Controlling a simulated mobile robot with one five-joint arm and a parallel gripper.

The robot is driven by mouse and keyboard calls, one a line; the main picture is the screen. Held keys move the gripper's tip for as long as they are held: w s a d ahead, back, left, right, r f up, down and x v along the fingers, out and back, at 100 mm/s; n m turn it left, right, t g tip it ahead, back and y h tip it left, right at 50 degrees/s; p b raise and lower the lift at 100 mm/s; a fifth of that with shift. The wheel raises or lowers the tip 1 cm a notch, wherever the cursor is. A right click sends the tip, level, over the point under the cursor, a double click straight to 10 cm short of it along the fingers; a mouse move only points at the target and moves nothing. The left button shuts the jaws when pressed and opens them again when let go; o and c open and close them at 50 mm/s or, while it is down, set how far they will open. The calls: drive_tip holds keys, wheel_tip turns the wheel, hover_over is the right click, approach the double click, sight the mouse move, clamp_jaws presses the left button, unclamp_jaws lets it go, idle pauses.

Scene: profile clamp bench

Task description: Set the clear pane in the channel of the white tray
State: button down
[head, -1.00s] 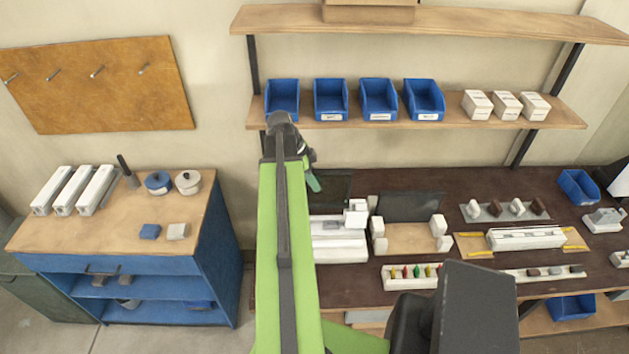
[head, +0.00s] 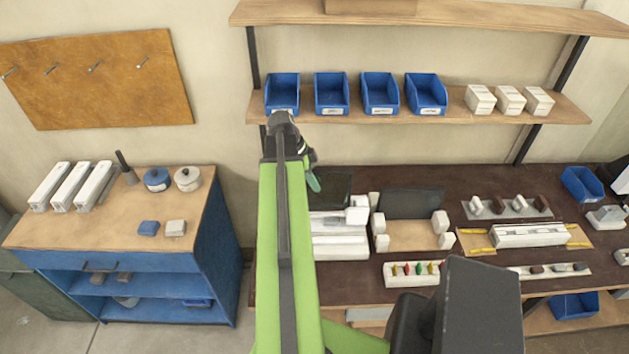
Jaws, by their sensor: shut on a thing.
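My gripper (head: 313,182) shows only as a small teal and dark end beyond my raised arm, which hides most of it. It is shut, and its tip overlaps a dark see-through panel, which looks like the clear pane (head: 335,188). The contact between them is too small and hidden to make out. Just below the pane is a long white piece with ridges, which looks like the white tray (head: 345,246). Its left part is hidden by my arm, and I cannot make out its channel clearly. A small white block (head: 357,213) is at its back right.
A dark panel (head: 412,204) stands among white corner blocks right of the tray. A strip of coloured pegs (head: 412,270) lies in front. A long white fixture (head: 530,235) is farther right. A shelf with blue bins (head: 380,95) hangs above; a blue cabinet (head: 222,250) is left.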

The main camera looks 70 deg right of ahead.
sight(315, 196)
drive_tip(key=shift+f+b, duration=3.6)
drive_tip(key=shift+f, duration=0.1)
drive_tip(key=c, duration=1.2)
unclamp_jaws()
drive_tip(key=shift+o, duration=0.2)
drive_tip(key=shift+r, duration=0.1)
wheel_tip(315, 196, up, 8)
drive_tip(key=p, duration=0.8)
